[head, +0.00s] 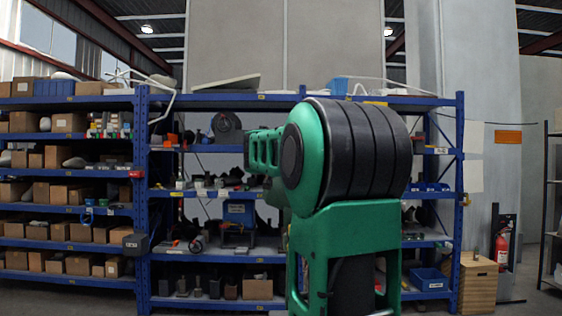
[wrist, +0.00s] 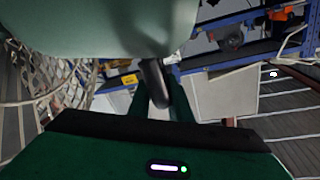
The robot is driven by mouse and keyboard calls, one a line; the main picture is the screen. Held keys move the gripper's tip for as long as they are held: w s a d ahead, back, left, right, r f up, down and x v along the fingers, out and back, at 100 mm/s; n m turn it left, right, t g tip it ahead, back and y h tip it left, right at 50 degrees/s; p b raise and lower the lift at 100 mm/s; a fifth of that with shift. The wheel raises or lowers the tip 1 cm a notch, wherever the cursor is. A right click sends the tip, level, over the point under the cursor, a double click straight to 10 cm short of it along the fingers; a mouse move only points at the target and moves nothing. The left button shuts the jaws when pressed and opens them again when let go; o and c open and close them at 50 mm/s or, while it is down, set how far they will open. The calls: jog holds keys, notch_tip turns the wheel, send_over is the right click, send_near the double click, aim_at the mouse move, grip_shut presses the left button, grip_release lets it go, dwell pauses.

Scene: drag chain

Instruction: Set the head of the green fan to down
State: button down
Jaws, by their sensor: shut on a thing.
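The green fan (wrist: 120,25) shows only in part in the wrist view. Its smooth, pale green housing fills the top of the picture, close to the camera. A curved wire guard (wrist: 45,75) shows at the left. A black rounded part (wrist: 155,82) sticks out below the housing. My gripper (wrist: 158,105) reaches up from the bottom with its dark green fingers on both sides of this black part, shut on it. The exact contact is dark and hard to see. In the head view I cannot make out the fan or my gripper; my green and black arm fills the middle.
Blue shelving (head: 298,100) with boxes and tools stands behind my arm in the head view. A wooden crate (head: 478,283) and a red fire extinguisher (head: 502,248) stand at the right. The wrist view is tilted, with shelving (wrist: 215,62) at upper right.

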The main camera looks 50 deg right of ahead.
jog(key=c, duration=1.8)
grip_release()
jog(key=shift+f, duration=0.4)
jog(key=shift+o, duration=0.4)
jog(key=shift+r, duration=0.1)
jog(key=v, duration=1)
jog(key=shift+a, duration=0.4)
jog(key=shift+s, duration=0.1)
